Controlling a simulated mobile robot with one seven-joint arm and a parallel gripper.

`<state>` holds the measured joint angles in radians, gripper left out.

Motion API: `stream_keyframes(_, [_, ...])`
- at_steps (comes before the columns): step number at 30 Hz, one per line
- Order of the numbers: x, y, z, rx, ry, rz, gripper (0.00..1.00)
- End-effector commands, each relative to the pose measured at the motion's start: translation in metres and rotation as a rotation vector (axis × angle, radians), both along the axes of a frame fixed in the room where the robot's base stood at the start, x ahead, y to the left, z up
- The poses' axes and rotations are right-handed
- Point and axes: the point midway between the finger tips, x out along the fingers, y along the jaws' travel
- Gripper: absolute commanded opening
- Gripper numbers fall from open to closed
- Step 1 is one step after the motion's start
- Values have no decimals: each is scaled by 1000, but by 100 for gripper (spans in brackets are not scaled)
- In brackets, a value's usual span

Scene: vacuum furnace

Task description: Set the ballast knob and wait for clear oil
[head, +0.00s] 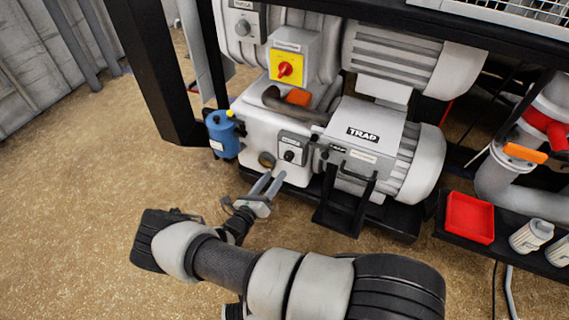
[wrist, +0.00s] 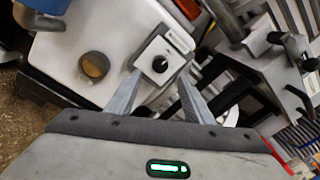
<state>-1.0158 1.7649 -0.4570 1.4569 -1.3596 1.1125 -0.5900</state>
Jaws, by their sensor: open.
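The ballast knob (head: 290,156) is a small black round knob on a square plate on the front of the white pump. In the wrist view the knob (wrist: 160,64) has a light pointer mark and a label beside its plate. My gripper (head: 271,177) is open and empty in front of the plate. In the wrist view its fingertips (wrist: 161,77) lie either side of the knob, seemingly apart from it. The oil sight glass (head: 266,160) is a round window left of the knob. In the wrist view the sight glass (wrist: 95,65) looks cloudy tan-brown inside a darker ring.
A blue canister (head: 222,137) with a yellow cap stands left of the pump. A box marked TRAP (head: 362,134) and a black bracket (head: 345,205) are at right. A yellow plate with a red switch (head: 285,68) is above. A red tray (head: 469,218) lies far right. Floor at left is clear.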

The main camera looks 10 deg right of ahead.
Motion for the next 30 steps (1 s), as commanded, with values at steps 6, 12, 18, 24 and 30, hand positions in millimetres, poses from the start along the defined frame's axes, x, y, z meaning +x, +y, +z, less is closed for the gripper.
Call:
stream_keyframes(6, [36, -31, -2, 1, -1, -4, 47])
stream_keyframes(12, [57, -49, -1, 1, -1, -2, 47])
stream_keyframes(18, [65, -55, 0, 1, 0, -2, 47])
stream_keyframes(24, [65, -55, 0, 0, 0, -1, 47])
stream_keyframes(30, [65, -55, 0, 1, 0, -1, 20])
